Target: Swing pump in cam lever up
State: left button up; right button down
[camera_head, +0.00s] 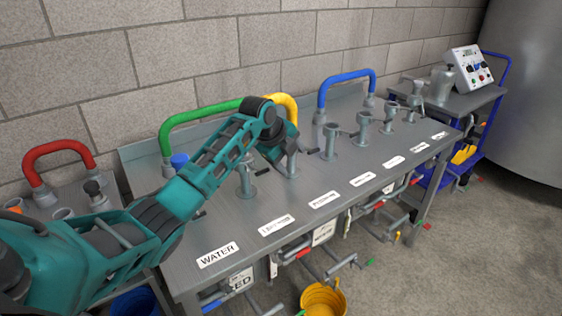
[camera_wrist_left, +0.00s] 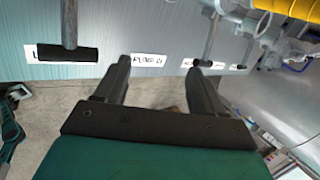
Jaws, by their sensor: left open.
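My left gripper (camera_head: 284,152) is at the bench panel, by the port under the yellow hose (camera_head: 284,103). In the left wrist view its two fingers are open (camera_wrist_left: 158,72), with no lever between them. A label (camera_wrist_left: 148,60) that seems to start with "PUMP" shows beyond the gap. One lever with a black grip (camera_wrist_left: 68,54) hangs left of the fingers. Another lever (camera_wrist_left: 210,42) hangs at the right fingertip; I cannot tell whether they touch. I cannot tell for sure which lever is the pump in cam lever. The right gripper is out of view.
The steel bench (camera_head: 233,222) carries several grey ports with levers and white labels, one reading WATER (camera_head: 217,255). A green hose (camera_head: 200,113) and a blue hose (camera_head: 346,78) arch behind. A control box (camera_head: 469,68) stands on a blue cart. Yellow bucket (camera_head: 323,299) and floor lie in front.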

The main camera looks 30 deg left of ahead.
pick_arm(q)
jog(key=shift+s+a, duration=0.2)
jog(key=shift+s, duration=1.45)
jog(key=s+d+f+n, duration=0.1)
jog(key=s+d+f, duration=0.3)
jog(key=s+d+f+n+g, duration=0.1)
jog(key=s+d+f, duration=0.1)
jog(key=f, duration=0.1)
jog(key=shift+s+n, duration=0.3)
jog(key=s+d+f+n+g, duration=0.1)
jog(key=s+d+f+n, duration=0.2)
jog(key=s, duration=0.3)
jog(key=s+d+f+n, duration=0.2)
jog(key=s+d, duration=0.1)
jog(key=s, duration=0.3)
jog(key=s+d+r+n+g, duration=0.1)
jog(key=s+d+r+n, duration=0.1)
jog(key=s+n, duration=1.2)
jog(key=w+d+f+m+t+h, duration=0.1)
jog(key=w+d+f+m+t, duration=0.2)
jog(key=w+f+t, duration=0.2)
notch_tip(320, 180, down, 5)
jog(key=shift+d+r+m+t, duration=0.2)
jog(key=shift+m+t, duration=0.2)
jog(key=shift+t, duration=0.7)
